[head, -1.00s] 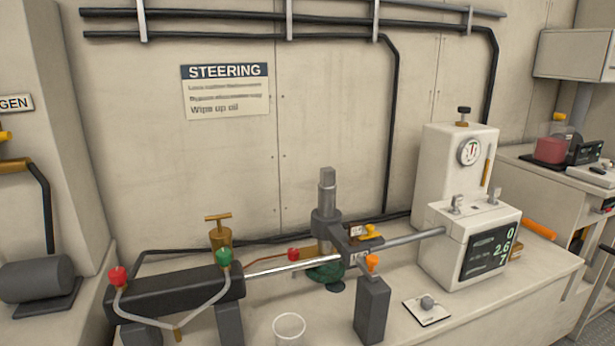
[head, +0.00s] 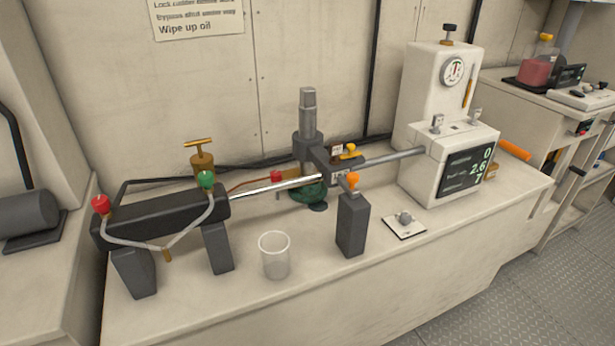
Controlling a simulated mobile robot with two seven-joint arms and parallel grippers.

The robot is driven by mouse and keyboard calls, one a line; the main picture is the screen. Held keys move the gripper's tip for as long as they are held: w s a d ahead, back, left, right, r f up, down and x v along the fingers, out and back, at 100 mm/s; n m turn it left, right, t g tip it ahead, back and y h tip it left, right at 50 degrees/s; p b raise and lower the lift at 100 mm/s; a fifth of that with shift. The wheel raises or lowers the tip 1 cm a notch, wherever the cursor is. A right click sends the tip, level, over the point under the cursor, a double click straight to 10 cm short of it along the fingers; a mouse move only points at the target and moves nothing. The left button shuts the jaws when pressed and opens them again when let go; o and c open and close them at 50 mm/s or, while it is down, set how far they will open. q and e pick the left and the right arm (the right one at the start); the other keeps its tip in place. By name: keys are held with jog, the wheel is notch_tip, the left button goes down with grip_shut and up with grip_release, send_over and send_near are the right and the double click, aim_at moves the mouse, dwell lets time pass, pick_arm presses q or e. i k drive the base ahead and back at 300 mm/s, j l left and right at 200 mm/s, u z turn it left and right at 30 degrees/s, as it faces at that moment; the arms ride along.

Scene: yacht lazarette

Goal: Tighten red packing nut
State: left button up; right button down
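A steering ram with a black cylinder (head: 160,215) lies on two dark supports on the bench. A red nut-like fitting (head: 101,204) sits on its left end, with a pale hose running from it. A green fitting (head: 206,180) sits near its right end, with the other hose branch. A smaller red piece (head: 277,176) is behind the bright rod (head: 275,188). I cannot tell from the view which red part is the packing nut. Neither of my grippers is in view.
A clear cup (head: 275,255) stands in front of the ram. A dark post with an orange knob (head: 352,222) and a small switch plate (head: 404,225) are to its right. A white unit with a display (head: 450,165) stands further right. The bench's front is mostly clear.

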aim_at(275, 175)
jog(key=k+l+z, duration=0.1)
jog(key=l+z, duration=0.3)
jog(key=k+l+z, duration=0.1)
jog(key=l+z, duration=0.35)
